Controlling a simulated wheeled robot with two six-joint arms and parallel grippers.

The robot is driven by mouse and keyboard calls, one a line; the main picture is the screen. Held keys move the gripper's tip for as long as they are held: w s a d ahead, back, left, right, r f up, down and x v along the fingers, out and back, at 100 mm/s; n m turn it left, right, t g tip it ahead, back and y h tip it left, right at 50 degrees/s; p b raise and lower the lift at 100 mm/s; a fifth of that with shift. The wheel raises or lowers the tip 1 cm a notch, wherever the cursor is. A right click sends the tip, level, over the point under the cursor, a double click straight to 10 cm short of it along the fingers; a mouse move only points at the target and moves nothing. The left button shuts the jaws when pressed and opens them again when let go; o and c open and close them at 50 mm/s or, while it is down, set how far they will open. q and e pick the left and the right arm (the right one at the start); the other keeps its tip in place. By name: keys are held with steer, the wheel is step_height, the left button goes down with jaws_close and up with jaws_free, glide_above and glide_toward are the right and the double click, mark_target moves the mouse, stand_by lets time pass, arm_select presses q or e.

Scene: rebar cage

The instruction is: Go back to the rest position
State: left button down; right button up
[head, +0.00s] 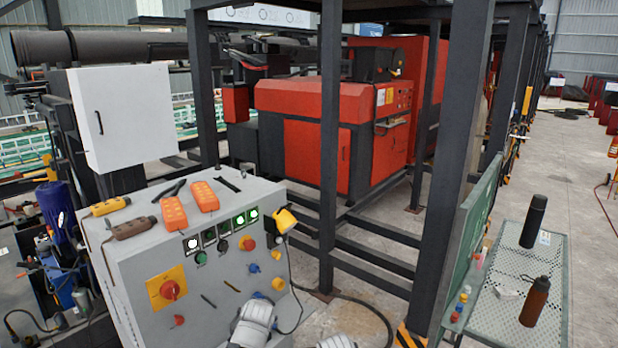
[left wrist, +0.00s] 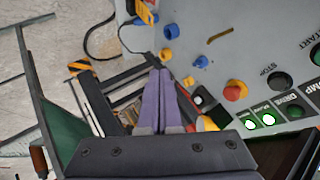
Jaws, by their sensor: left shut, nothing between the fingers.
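The left wrist view shows my left gripper (left wrist: 160,72), its two purple-grey fingers closed together and empty. They point past the side of the grey control cabinet (head: 228,238); I cannot tell how far apart they are. The cabinet face (left wrist: 215,35) fills the upper right of the wrist view, with its lit green buttons (left wrist: 268,119) and a red knob on a yellow ring (left wrist: 235,91). A yellow fitting (left wrist: 207,124) shows just right of the fingers. In the head view only white parts of my arms reach in at the bottom edge. No fingers show there, and my right gripper is out of view.
Orange remotes (head: 174,213) lie on the cabinet top. A dark steel post (head: 330,130) and a black cable (head: 375,312) are close to its right. A mesh table (head: 490,315) at the right holds a black bottle (head: 533,221) and a brown bottle (head: 535,302).

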arm_select(q)
steer(key=s+d+f+n+g, duration=0.1)
steer(key=s+d+f+g, duration=0.1)
steer(key=s, duration=0.6)
steer(key=s+d+f+n+g, duration=0.1)
steer(key=s+d+g, duration=0.3)
steer(key=s, duration=0.4)
steer(key=s+d+f+n+g, duration=0.1)
steer(key=s+d+f+g, duration=0.1)
steer(key=s, duration=0.7)
step_height(320, 180, down, 2)
steer(key=shift+d+f+g, duration=0.1)
steer(key=shift+d+g, duration=0.3)
steer(key=shift+g, duration=0.4)
steer(key=c, duration=1.6)
jaws_free()
